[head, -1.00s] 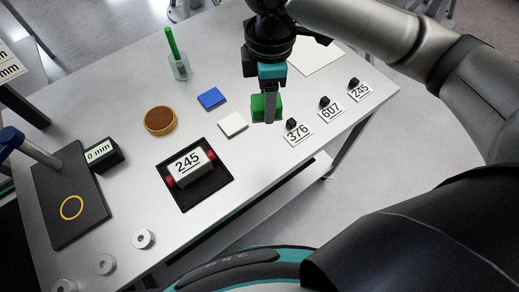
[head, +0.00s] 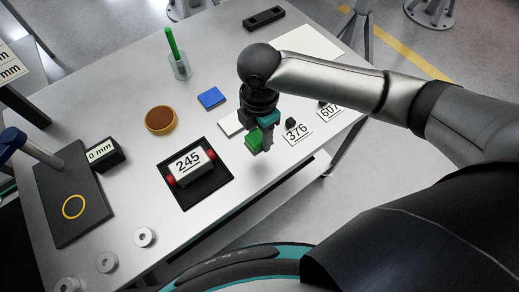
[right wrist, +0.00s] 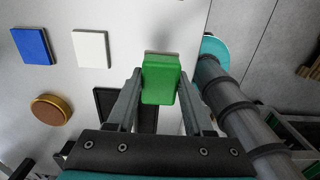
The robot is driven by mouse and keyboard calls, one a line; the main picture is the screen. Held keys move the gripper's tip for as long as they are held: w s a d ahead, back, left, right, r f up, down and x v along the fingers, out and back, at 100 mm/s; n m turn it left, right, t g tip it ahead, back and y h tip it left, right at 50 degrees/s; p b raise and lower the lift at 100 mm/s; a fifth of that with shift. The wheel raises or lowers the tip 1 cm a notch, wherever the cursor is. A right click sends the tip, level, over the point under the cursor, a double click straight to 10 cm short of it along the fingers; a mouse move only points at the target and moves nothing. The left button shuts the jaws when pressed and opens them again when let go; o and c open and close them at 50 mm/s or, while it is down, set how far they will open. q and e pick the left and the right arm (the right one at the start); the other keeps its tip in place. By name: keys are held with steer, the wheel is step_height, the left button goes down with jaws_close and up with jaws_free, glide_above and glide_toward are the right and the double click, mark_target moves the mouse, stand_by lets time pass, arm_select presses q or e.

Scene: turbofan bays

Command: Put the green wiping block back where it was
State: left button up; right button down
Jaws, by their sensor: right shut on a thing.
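The green wiping block (head: 254,142) is held between the fingers of my right gripper (head: 263,143). In the right wrist view the green block (right wrist: 161,78) sits between the two finger ends of the right gripper (right wrist: 160,88). In the head view it appears near the table's front edge, between the white pad (head: 230,125) and the 376 label (head: 296,135). A blue pad (head: 211,98) lies beyond the white one. I cannot tell the block's exact height above the table. My left gripper is not in view.
A black tray (head: 222,188) holds a part marked 245 (head: 189,164). A round brown pad (head: 160,119), a holder with a green stick (head: 180,68) and a black slotted piece (head: 264,17) stand on the table (head: 120,70). Several metal rings lie front left.

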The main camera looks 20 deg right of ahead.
mark_target(259, 135)
steer(key=shift+f+b, duration=0.55)
steer(key=shift+f, duration=3.05)
steer(key=shift+f, duration=0.1)
steer(key=shift+c, duration=1.5)
jaws_free()
step_height(259, 135, up, 12)
steer(key=shift+r+p, duration=0.15)
steer(key=shift+p, duration=0.95)
